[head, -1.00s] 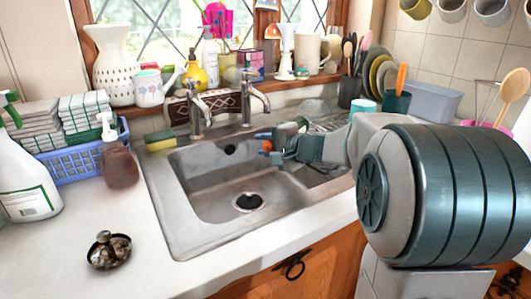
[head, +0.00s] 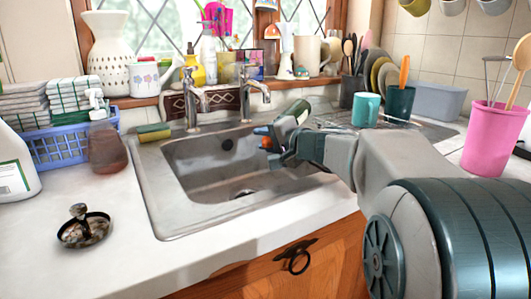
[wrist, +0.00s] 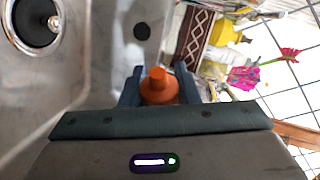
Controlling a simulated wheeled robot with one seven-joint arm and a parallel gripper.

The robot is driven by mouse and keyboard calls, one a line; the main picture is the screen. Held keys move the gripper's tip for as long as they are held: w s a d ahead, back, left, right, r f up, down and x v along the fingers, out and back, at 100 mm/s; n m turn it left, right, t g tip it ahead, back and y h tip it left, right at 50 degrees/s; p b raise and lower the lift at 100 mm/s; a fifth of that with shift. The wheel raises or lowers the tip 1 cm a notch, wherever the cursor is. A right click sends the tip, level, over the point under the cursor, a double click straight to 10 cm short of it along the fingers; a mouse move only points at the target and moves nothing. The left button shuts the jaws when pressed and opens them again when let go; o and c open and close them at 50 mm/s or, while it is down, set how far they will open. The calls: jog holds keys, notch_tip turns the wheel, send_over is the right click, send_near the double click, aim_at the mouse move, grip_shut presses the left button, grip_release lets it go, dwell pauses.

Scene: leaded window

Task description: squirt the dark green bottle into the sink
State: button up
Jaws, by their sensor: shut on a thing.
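My gripper (head: 276,143) is over the right side of the metal sink (head: 150,190), shut on the dark green bottle (head: 297,109). The bottle is tilted, with its body up and to the right and its orange cap (head: 265,143) low at the left, above the basin. In the wrist view the orange cap (wrist: 159,88) shows between the two fingers, and the bottle's body is hidden. The drain (wrist: 37,20) shows at the upper left there. I see no liquid coming out.
Two taps (head: 256,92) stand behind the basin. A sponge (head: 153,132) lies on the sink's back left rim. A teal mug (head: 366,109) stands right of the bottle. A soap dispenser (head: 106,148) and a blue basket (head: 65,145) stand at left. The front left counter is mostly clear.

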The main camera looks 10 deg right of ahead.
jog(key=b, duration=0.2)
jog(key=shift+n+t+b, duration=0.3)
jog(key=shift+n+b, duration=0.1)
jog(key=n+b, duration=0.1)
jog(key=b, duration=0.3)
jog(key=shift+r+t, duration=0.3)
jog(key=shift+r+n+b, duration=0.1)
jog(key=shift+n+b, duration=0.2)
jog(key=shift+b, duration=0.05)
jog(key=shift+r, duration=0.2)
dwell(0.8)
